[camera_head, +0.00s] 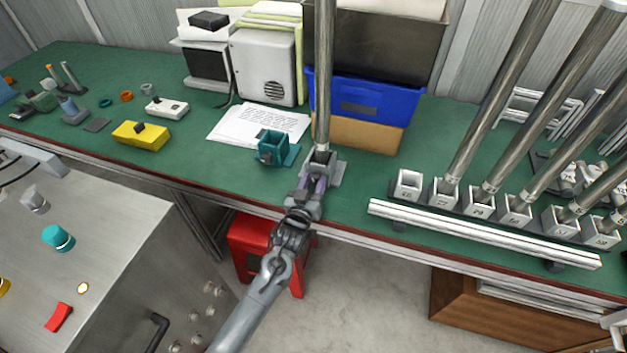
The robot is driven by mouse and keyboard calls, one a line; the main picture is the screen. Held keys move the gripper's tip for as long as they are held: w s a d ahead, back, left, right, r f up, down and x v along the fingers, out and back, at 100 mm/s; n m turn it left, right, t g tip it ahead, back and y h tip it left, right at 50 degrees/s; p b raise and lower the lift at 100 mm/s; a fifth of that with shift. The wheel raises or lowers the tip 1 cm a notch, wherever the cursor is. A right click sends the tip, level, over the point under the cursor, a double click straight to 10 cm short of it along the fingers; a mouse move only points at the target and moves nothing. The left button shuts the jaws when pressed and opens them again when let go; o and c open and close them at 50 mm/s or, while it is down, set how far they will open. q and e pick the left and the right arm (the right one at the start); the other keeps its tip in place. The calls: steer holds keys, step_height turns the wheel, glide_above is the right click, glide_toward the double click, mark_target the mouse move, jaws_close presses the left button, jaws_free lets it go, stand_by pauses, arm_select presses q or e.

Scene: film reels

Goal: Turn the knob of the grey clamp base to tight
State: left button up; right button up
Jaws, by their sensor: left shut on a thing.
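The grey clamp base (321,157) stands on the green bench near its front edge, in the middle of the view. A tall metal pole (324,75) stands upright in it. My left gripper (313,183) reaches in from below and is shut at the front of the base, on its knob. The knob itself is mostly hidden between the fingers, so its turn position cannot be read.
A teal clamp base (271,147) stands just left of the grey one, by a paper sheet (235,124). A blue bin (365,102) is behind. A white rail (480,232) and several numbered sockets with poles stand at right. A red stool (247,235) is below the bench.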

stand_by(0.3)
arm_select(q)
steer(key=o, duration=1.1)
steer(key=shift+c, duration=0.2)
steer(key=shift+s+a, duration=0.1)
steer(key=shift+s, duration=0.15)
steer(key=p+v, duration=0.4)
steer(key=v, duration=0.6)
steer(key=shift+s, duration=0.1)
